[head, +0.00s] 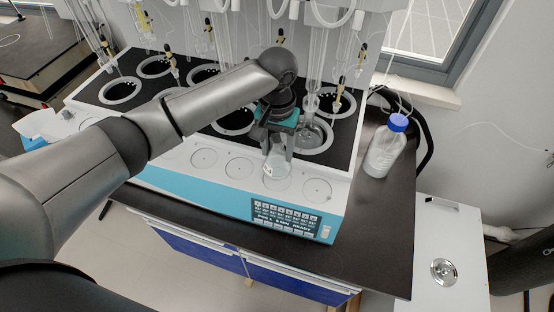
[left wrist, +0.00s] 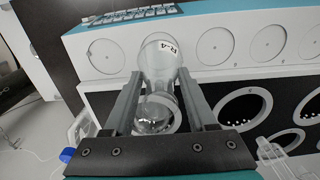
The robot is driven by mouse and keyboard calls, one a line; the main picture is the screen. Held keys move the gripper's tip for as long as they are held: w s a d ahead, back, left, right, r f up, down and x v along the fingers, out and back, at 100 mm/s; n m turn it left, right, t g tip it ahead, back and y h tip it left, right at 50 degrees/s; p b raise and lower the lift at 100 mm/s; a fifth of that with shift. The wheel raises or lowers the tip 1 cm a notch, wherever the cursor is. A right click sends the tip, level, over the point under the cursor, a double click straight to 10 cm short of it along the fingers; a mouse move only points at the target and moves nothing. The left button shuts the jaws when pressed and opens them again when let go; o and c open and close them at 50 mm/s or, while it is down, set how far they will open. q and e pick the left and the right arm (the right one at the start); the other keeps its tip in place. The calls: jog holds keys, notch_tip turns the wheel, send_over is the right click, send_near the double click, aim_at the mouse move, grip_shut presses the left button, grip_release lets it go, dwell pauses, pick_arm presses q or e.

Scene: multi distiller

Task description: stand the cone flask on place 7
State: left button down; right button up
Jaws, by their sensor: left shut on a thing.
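The cone flask (head: 276,163) is clear glass with a small white label. My left gripper (head: 279,140) is shut on it from above, with one finger on each side. In the left wrist view the flask (left wrist: 160,65) sits between the two grey fingers, its label facing up. In the head view it appears over the second round mark from the right on the distiller's white front ledge. I cannot tell whether its base touches the ledge. The rightmost round mark (head: 317,189) and the mark to the left (head: 239,167) look empty. No place numbers are readable. My right gripper is not in view.
The distiller's black top (head: 190,120) has several round wells with glass tubes above, close behind the gripper. A control panel (head: 286,218) is on the blue front. A blue-capped bottle (head: 385,150) stands on the dark bench at the right.

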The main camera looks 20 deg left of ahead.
aim_at(277, 161)
pick_arm(q)
notch_tip(277, 161, down, 4)
jog(key=shift+f, duration=0.2)
jog(key=shift+c, duration=1)
grip_release()
jog(key=shift+f, duration=0.1)
notch_tip(277, 161, up, 12)
